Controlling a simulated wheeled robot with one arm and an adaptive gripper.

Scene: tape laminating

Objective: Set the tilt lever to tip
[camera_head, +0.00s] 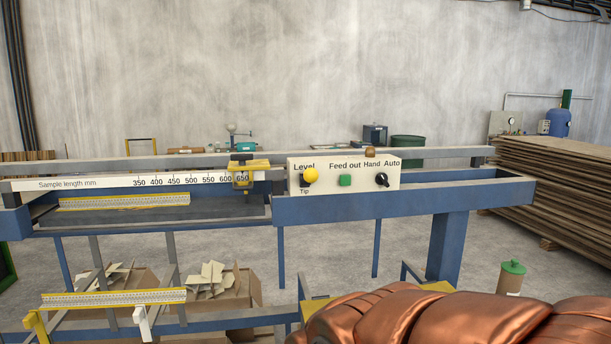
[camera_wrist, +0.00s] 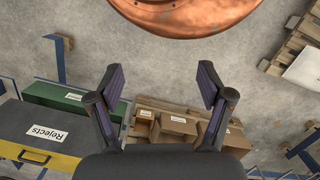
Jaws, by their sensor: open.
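The tilt lever has a round yellow knob (camera_head: 311,175) on the pale control panel (camera_head: 335,183) in the head view. The knob sits near the upper label "Level", with the label "Tip" below it. A dark slot shows just under the knob. My gripper (camera_wrist: 160,85) shows in the wrist view with its two fingers wide apart and nothing between them. It points down over the floor. The lever does not show in the wrist view, and the gripper does not show in the head view.
A green button (camera_head: 345,181) and a black Hand/Auto switch (camera_head: 382,180) sit right of the lever. The panel is on a blue frame (camera_head: 460,198). The wrist view shows a "Rejects" box (camera_wrist: 45,130), cardboard boxes (camera_wrist: 178,126) and a wooden pallet (camera_wrist: 292,45).

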